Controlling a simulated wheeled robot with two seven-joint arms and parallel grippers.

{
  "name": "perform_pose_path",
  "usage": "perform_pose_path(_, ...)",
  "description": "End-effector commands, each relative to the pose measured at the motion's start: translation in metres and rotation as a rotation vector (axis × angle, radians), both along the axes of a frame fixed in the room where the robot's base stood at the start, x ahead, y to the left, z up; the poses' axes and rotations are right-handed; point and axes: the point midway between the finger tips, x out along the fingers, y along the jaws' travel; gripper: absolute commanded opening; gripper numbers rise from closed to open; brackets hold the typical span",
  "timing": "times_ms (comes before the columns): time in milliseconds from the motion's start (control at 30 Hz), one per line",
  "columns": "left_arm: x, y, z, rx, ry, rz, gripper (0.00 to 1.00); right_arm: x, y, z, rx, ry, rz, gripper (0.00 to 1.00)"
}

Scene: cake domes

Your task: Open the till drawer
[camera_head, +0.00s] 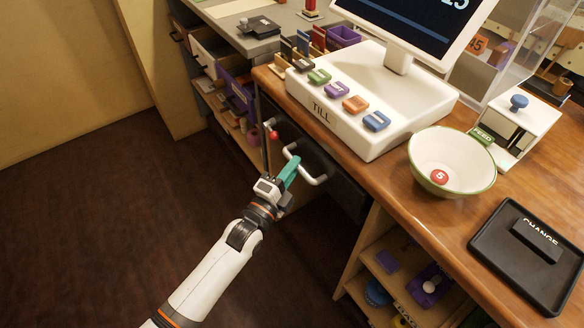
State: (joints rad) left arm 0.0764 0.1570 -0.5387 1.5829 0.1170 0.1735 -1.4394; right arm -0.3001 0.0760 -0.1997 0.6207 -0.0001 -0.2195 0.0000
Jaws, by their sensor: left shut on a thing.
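The till (345,100) is a white unit marked TILL with several coloured keys, on the wooden counter. Below it, the till drawer (335,178) has a dark front under the counter edge. Its pale bar handle (316,180) sticks out. My left gripper (291,167), with teal fingers, is at the left part of this handle and shut on it. The fingers hide part of the bar. The drawer front looks about level with the counter side, and no drawer inside shows. My right gripper is out of view.
A red-knobbed lever (273,136) stands just left of the handle. A white bowl (450,165) and black CHANGE tray (520,270) are on the counter at right. Open shelves (385,275) lie below. The dark floor (90,200) at left is clear.

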Motion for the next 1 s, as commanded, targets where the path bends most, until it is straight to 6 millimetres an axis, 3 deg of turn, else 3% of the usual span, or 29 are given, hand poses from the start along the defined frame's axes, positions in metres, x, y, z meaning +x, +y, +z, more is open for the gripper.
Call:
perform_pose_path(367,-0.013,0.017,0.001,0.005,0.003,0.0,0.0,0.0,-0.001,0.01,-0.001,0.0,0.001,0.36)
perform_pose_path(567,-0.038,0.052,0.001,0.007,0.006,0.001,0.0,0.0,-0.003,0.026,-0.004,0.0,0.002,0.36)
perform_pose_path(1000,-0.107,0.145,0.0,0.006,0.006,0.0,0.0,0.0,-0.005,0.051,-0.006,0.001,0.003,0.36)
